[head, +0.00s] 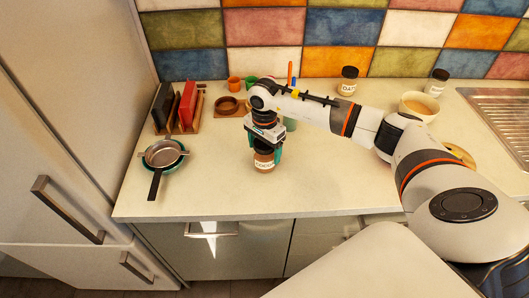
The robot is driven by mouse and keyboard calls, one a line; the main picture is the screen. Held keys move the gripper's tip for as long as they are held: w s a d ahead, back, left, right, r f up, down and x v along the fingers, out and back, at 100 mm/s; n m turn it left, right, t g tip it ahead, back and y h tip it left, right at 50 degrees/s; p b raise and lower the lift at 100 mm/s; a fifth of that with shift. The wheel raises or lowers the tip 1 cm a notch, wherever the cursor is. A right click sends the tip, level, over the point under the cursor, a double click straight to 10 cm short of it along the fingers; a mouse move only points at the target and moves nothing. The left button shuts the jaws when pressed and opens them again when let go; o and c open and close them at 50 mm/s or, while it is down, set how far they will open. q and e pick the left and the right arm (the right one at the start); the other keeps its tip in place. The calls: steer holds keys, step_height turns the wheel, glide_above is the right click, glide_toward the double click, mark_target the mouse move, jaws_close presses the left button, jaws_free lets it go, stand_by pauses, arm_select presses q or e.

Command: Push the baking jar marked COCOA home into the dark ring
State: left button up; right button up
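The baking jar (264,162) is a small brown jar with a white label that seems to read COCOA, near the front middle of the counter. My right gripper (265,151) points down over it, with a teal finger on each side, and looks shut on it. The gripper hides the jar's top. I cannot tell whether the jar's base touches the counter. A dark brown ring or shallow bowl (227,104) sits farther back and to the left, apart from the jar. My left gripper is not in view.
Left are a rack with red and dark upright items (187,104) and a pan with a sieve (163,154). Behind stand orange cups (234,83) and a jar marked OATS (348,80). Right are another jar (437,82), a bowl (418,104) and a sink (503,116). The front counter is clear.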

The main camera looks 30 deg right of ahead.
steer(key=c, duration=0.9)
steer(key=shift+c, duration=0.4)
steer(key=shift+r, duration=0.1)
